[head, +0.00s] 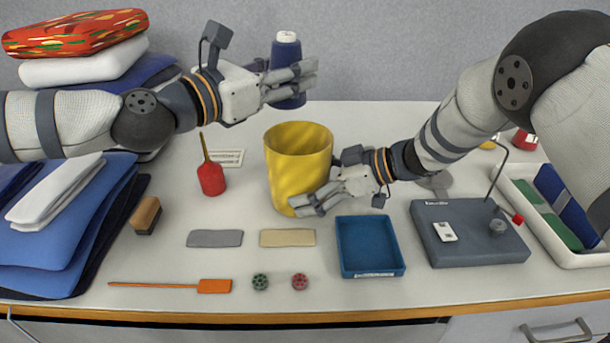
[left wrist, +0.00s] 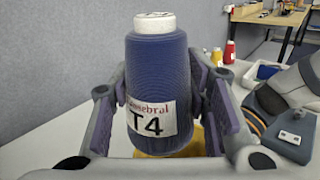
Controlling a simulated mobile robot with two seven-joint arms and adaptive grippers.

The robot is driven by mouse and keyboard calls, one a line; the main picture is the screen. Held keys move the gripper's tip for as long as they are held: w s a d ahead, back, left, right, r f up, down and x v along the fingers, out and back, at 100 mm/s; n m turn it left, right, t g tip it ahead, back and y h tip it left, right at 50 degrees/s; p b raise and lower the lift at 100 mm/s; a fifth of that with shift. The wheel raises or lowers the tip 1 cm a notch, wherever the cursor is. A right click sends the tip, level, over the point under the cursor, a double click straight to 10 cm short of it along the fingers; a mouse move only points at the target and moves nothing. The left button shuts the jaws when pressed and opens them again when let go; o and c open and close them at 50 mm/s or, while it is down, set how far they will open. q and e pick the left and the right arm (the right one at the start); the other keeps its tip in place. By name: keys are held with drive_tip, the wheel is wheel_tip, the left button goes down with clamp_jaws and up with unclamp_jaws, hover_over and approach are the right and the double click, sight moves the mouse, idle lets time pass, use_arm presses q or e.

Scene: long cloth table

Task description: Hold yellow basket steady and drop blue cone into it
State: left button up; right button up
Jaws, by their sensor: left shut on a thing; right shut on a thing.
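The blue cone (head: 286,66) is a spool of blue thread with a white top. My left gripper (head: 291,83) is shut on it and holds it upright in the air, above and behind the yellow basket (head: 298,150). In the left wrist view the cone (left wrist: 156,75) sits between the two finger pads, its label reading T4. A bit of the yellow basket (left wrist: 165,154) shows below it. The basket stands upright on the table with its mouth open. My right gripper (head: 318,200) is shut on the basket's lower right side; the exact contact is partly hidden.
A blue tray (head: 370,246) lies in front of my right gripper. A red oil can (head: 210,178) stands left of the basket. A dark grey device (head: 468,233) is at right. Folded cloths (head: 70,220) fill the left side. Grey and beige pieces (head: 287,238) lie in front.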

sight(274, 106)
use_arm(q)
wheel_tip(274, 106, down, 5)
drive_tip(key=shift+r, duration=0.1)
drive_tip(key=o, duration=1.4)
drive_tip(key=shift+c, duration=0.2)
drive_tip(key=v, duration=1.2)
